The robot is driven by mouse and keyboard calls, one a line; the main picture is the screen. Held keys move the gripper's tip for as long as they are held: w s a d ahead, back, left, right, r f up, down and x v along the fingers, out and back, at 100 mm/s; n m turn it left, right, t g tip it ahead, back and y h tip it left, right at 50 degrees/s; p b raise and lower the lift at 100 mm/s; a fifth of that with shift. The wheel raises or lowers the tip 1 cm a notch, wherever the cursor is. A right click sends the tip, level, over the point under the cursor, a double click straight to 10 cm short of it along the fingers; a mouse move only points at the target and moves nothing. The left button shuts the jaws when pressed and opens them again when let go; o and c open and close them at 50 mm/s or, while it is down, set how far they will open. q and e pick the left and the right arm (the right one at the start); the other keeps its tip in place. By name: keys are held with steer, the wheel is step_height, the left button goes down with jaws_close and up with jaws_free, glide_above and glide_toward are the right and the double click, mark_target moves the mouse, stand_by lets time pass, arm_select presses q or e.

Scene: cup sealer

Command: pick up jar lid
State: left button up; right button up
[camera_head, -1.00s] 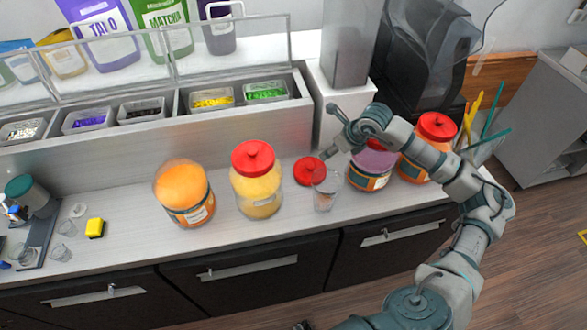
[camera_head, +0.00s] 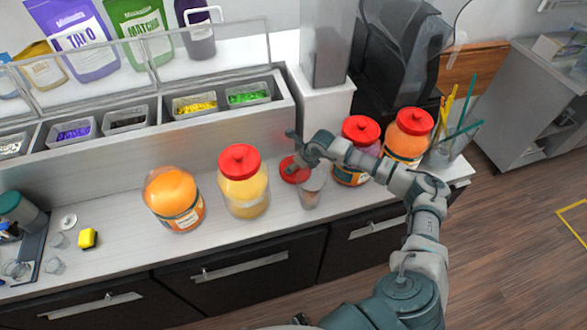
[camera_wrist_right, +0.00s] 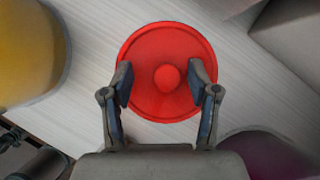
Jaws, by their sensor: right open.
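A red jar lid (camera_head: 293,172) lies on the counter between the yellow jar and the jar to its right. In the right wrist view the lid (camera_wrist_right: 167,42) is round, with a knob in the middle. My right gripper (camera_wrist_right: 165,80) is open over the lid, one finger on each side of the knob. In the head view my right gripper (camera_head: 293,147) is above the lid and hides part of it. I cannot tell whether the fingers touch it. My left gripper is not in view.
An open orange jar (camera_head: 172,200) and a red-lidded yellow jar (camera_head: 244,184) stand left of the lid. A clear cup (camera_head: 311,190) stands close in front of it. Two more red-lidded jars, purple (camera_head: 350,171) and orange (camera_head: 404,146), stand right. The topping bin unit is behind.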

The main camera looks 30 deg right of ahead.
steer(key=shift+d+f, duration=0.15)
steer(key=shift+d, duration=0.3)
steer(key=shift+c, duration=0.7)
steer(key=shift+s+d+f, duration=0.1)
steer(key=shift+s+d, duration=0.05)
steer(key=shift+d, duration=0.15)
steer(key=c, duration=0.8)
jaws_close()
steer(key=shift+a, duration=0.5)
